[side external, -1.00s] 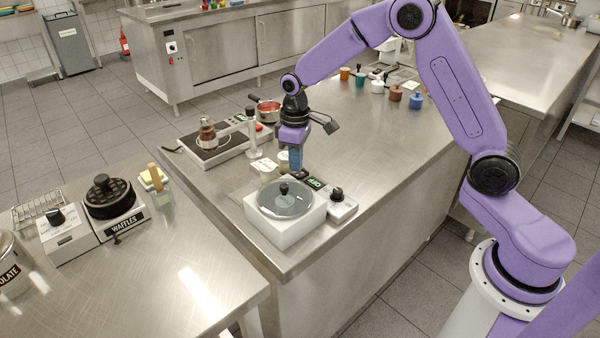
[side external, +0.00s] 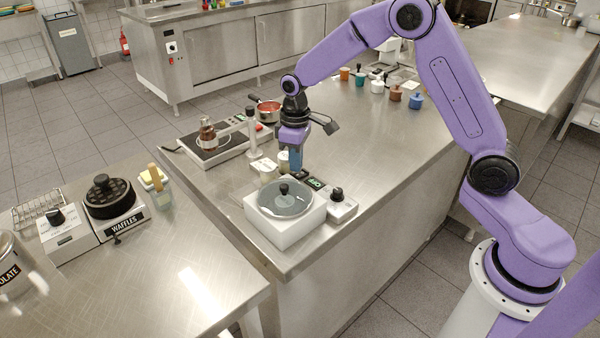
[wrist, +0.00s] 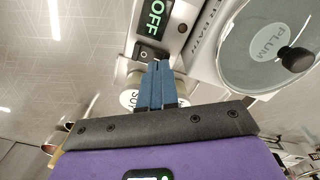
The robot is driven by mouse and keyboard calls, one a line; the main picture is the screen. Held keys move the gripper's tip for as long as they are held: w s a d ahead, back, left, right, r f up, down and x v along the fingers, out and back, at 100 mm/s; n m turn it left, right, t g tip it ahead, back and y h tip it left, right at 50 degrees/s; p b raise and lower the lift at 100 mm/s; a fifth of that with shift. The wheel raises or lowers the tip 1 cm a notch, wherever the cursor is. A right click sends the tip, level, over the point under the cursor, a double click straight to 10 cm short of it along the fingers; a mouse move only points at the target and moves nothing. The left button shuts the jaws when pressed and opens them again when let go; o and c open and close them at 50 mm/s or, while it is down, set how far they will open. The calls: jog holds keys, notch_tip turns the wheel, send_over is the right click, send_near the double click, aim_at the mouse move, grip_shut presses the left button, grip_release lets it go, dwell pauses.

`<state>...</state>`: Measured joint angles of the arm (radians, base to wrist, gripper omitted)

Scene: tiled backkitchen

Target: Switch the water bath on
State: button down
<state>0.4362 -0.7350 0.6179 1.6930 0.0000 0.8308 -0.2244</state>
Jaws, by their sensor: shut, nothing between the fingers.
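The water bath (side external: 270,227) is a white box with a round clear lid and a black lid knob. Its lid (wrist: 262,50) reads PLUM in the wrist view. A control panel on its side carries a black dial (side external: 337,194) and a small display (side external: 316,183). In the wrist view the display (wrist: 153,20) shows OFF in green. A dark switch (wrist: 150,53) sits at the panel's end by the display. My gripper (side external: 296,169) is shut and empty, pointing down at that end. In the wrist view its blue fingertips (wrist: 158,66) are beside the switch; I cannot tell whether they touch.
A pale-lidded jar (wrist: 133,98) stands close beside my fingers. A hotplate (side external: 215,148) with a flask and a red pan (side external: 268,110) are behind. Several coloured pots (side external: 377,87) stand farther back. The counter right of the bath is clear.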

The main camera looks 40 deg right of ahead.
aim_at(296, 175)
jog(key=shift+f, duration=0.9)
dwell(0.4)
jog(key=shift+r, duration=3.55)
